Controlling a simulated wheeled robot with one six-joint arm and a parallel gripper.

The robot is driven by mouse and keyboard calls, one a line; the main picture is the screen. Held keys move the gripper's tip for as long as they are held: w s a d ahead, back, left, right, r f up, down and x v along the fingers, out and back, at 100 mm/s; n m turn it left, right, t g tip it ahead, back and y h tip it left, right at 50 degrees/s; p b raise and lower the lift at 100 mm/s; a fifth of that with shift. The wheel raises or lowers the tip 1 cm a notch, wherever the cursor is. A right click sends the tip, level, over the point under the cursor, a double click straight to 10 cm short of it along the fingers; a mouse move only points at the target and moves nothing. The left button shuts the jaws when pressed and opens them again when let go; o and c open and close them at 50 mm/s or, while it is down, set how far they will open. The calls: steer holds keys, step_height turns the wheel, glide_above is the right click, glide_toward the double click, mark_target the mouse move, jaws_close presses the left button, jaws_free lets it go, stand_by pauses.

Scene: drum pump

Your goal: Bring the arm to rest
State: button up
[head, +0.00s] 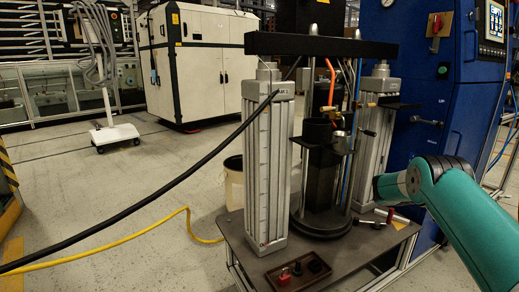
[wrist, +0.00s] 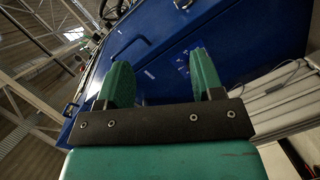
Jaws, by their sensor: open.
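My gripper (wrist: 160,60) is open in the wrist view. Its two green fingers stand well apart with nothing between them. Behind the fingers, the wrist view shows the blue cabinet, tilted in the picture. In the head view my teal arm comes in from the right edge and reaches to the right column of the drum pump (head: 265,165). The gripper's fingers cannot be made out there. The pump has two silver columns, a black crossbar and a dark cylinder between them. I cannot tell whether the arm touches the column.
A blue cabinet (head: 440,110) stands behind. Black and yellow cables (head: 110,244) cross at left. Open floor lies left, before a white machine (head: 200,65).

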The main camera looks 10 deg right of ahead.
steer(key=w+a+r+t+y, duration=0.1)
steer(key=a+r+y, duration=0.2)
steer(key=a, duration=0.5)
steer(key=w+a+r+t+y, duration=0.1)
steer(key=w+a+r+y, duration=0.2)
steer(key=a, duration=0.4)
steer(key=s+a+r+n+y, duration=0.1)
steer(key=s+a+r+y, duration=0.2)
steer(key=a, duration=0.5)
steer(key=s+a+r+n+y, duration=0.1)
steer(key=s+a+y, duration=0.2)
steer(key=s+a, duration=0.4)
steer(key=s+a+r+n+g+y, duration=0.3)
steer(key=s+a+y, duration=0.2)
steer(key=s+a, duration=0.85)
steer(key=s+a+n+g+y, duration=0.15)
steer(key=s+a, duration=0.25)
steer(key=s, duration=0.7)
steer(key=s+a+n+g+y, duration=0.1)
steer(key=s+a+n+g, duration=0.2)
steer(key=s, duration=0.8)
step_height(320, 180, up, 32)
steer(key=s+m+p, duration=0.1)
steer(key=p, duration=3)
steer(key=shift+s+a, duration=0.2)
steer(key=shift+a, duration=0.25)
steer(key=shift+f, duration=0.1)
